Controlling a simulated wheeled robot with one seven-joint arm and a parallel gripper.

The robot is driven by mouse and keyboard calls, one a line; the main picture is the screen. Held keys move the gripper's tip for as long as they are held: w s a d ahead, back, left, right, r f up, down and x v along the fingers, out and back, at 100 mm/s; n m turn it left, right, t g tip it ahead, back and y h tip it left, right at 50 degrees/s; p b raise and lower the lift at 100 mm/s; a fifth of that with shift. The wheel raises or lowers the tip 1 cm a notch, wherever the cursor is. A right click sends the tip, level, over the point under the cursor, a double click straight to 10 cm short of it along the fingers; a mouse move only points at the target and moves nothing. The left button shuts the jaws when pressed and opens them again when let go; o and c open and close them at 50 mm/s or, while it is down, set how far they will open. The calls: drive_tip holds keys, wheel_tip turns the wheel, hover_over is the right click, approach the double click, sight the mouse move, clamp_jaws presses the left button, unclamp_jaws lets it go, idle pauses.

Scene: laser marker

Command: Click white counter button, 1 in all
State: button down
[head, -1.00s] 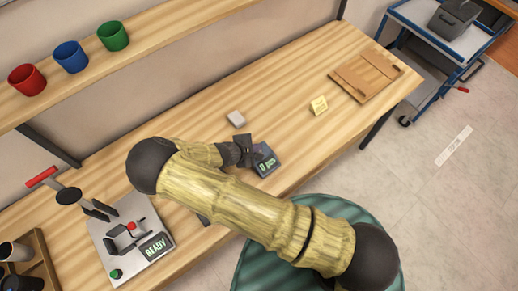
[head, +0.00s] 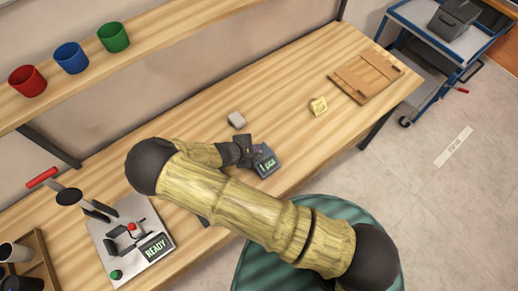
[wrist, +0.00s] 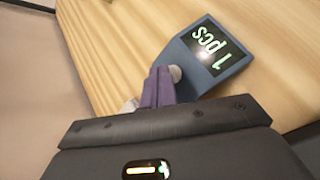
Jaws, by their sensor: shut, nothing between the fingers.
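The counter (head: 266,162) is a small dark blue-grey box with a lit display on the workbench. Its display reads "1 pcs", clearest in the wrist view (wrist: 212,45). The white button (wrist: 175,73) shows in the wrist view on the counter's near face, right beside my fingertips and partly hidden by them. My gripper (head: 253,148) is shut and empty, with its fingertips at the counter; in the wrist view its purple-grey fingers (wrist: 158,85) lie together. I cannot tell whether they touch the button.
A pale block (head: 236,119) and a yellow note block (head: 319,106) lie behind the counter. A wooden board (head: 366,77) is at the back right. A marking machine (head: 131,240) with a "READY" display stands at left. Red, blue and green cups (head: 113,36) stand on the shelf.

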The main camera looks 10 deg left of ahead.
drive_tip(key=shift+r, duration=0.45)
drive_tip(key=shift+r+p, duration=1.75)
drive_tip(key=shift+r, duration=0.8)
drive_tip(key=s+d+r+m+g+y+b, duration=0.2)
drive_tip(key=s+d+r+m, duration=0.1)
drive_tip(key=d+r+m, duration=0.7)
drive_tip(key=s+d+r+m+g+y+b, duration=0.3)
drive_tip(key=d+r+m, duration=0.7)
drive_tip(key=d+r, duration=0.3)
drive_tip(key=d, duration=0.3)
drive_tip(key=shift+s+d+r+b, duration=0.15)
drive_tip(key=shift+d+r+b, duration=0.1)
drive_tip(key=shift+b, duration=0.05)
